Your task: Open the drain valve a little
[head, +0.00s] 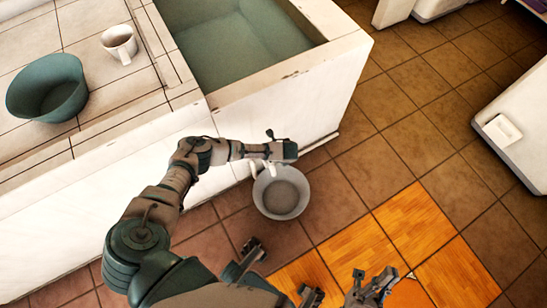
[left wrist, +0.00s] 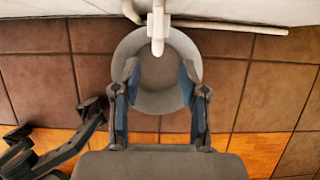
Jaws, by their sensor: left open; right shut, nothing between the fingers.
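The drain valve (left wrist: 158,32) is a white fitting on a pale pipe at the top middle of the left wrist view, above a grey bucket (left wrist: 160,72). The bucket also shows on the floor in the head view (head: 282,195). My left gripper (left wrist: 158,70) is open, its fingers apart on either side of the bucket's outline, with nothing between them. In the head view my left gripper (head: 280,152) is at the basin's front, largely hidden by its own wrist, which also covers much of the valve. My right gripper (head: 371,286) is low in the head view, shut and empty, away from the valve.
The basin (head: 240,40) has a white front wall close to my left arm. A green bowl (head: 47,88) and a white mug (head: 119,43) stand on its tiled top. The pale pipe (left wrist: 220,26) runs along the wall.

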